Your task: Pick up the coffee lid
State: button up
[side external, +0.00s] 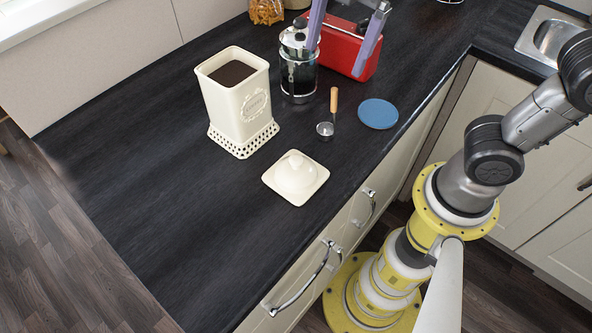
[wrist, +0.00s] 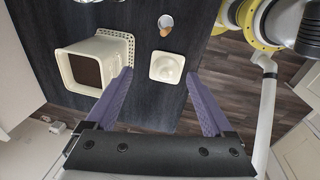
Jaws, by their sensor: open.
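The coffee lid (side external: 296,177) is a square cream lid with a domed knob, lying knob up on the dark counter. It also shows in the wrist view (wrist: 166,68), between the fingertips in the picture. The open cream coffee canister (side external: 240,105) stands upright behind it to the left, with dark coffee inside; it is at the left in the wrist view (wrist: 88,66). My gripper (side external: 337,61) has purple fingers spread wide and empty. It hangs above the counter, apart from the lid. The wrist view shows both fingers (wrist: 158,75) too.
A French press (side external: 298,72) and a red appliance (side external: 350,50) stand at the back, partly behind my fingers. A scoop with a wooden handle (side external: 333,101) and a blue disc (side external: 378,113) lie right of the canister. The counter's left and front are clear.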

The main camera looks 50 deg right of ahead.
jog(key=w+a+f+n+g, duration=0.1)
jog(key=w+a+f+n, duration=0.15)
jog(key=a, duration=0.45)
jog(key=n, duration=0.1)
send_over(296, 158)
jog(key=shift+g+h, duration=0.3)
jog(key=f, duration=1)
jog(key=shift+w+a, duration=0.2)
jog(key=shift+w, duration=0.05)
jog(key=f, duration=0.4)
jog(key=shift+s+d+f, duration=0.1)
jog(key=shift+s+d, duration=0.15)
jog(key=shift+s, duration=0.05)
jog(key=shift+f, duration=0.55)
grip_shut()
